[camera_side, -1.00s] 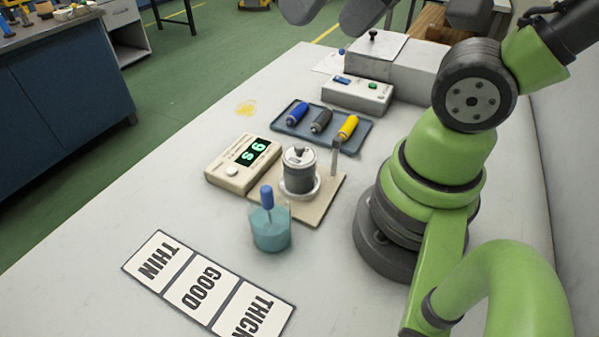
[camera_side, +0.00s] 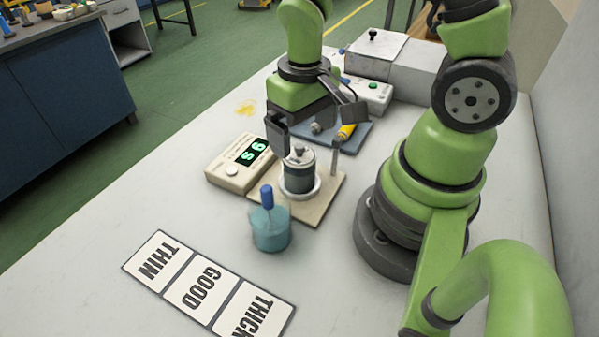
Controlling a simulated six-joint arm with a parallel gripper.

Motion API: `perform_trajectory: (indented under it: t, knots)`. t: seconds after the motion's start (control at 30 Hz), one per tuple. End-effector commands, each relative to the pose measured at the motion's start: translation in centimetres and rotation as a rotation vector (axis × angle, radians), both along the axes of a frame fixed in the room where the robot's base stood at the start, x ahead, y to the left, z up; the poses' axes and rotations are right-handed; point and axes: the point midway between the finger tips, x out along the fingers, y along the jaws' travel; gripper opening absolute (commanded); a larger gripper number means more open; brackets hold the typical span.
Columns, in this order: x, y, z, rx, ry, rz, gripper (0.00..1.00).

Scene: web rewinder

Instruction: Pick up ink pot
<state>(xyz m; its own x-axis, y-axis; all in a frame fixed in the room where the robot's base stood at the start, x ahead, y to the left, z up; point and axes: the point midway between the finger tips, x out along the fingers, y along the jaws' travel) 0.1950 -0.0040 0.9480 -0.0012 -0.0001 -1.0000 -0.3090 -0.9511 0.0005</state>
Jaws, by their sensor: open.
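A grey metal pot (camera_side: 299,177) with a light lid and knob, which looks like the ink pot, stands upright on a round white base on a tan board (camera_side: 316,208). My gripper (camera_side: 316,136) is open and points down above and slightly behind the pot. Its left finger appears close to the lid's upper left; whether it touches cannot be told. Its right finger is up and to the right. Nothing is between the fingers. A teal beaker (camera_side: 270,236) with a blue-handled tool (camera_side: 267,197) stands in front of the pot.
A beige display box (camera_side: 232,172) sits left of the pot, and a thin metal post (camera_side: 335,158) rises at its right. Behind is a blue-grey tray (camera_side: 357,137) with a yellow-handled tool (camera_side: 345,133). A THIN/GOOD/THICK card (camera_side: 207,284) lies in front.

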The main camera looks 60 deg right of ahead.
Motion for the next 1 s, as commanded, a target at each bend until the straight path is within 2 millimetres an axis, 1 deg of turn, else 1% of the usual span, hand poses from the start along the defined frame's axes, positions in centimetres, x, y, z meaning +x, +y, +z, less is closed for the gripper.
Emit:
perform_trajectory:
  t: [0.03,0.1,0.37,0.6,0.7,0.83,1.0]
  knots:
    - [-0.1,0.0,-0.7,0.0,0.007,0.0,0.93]
    - [0.0,0.0,-1.3,0.001,0.005,0.0,0.93]
    - [0.1,-0.1,-2.8,0.0,0.003,-0.002,0.93]
    - [0.4,-0.4,-5.8,0.001,0.005,0.0,0.93]
    - [0.4,-0.4,-6.7,0.001,0.005,-0.001,0.93]
    - [0.5,-0.4,-7.2,0.0,0.003,0.0,0.93]
    - [0.5,-0.4,-7.2,0.001,0.002,0.0,0.93]
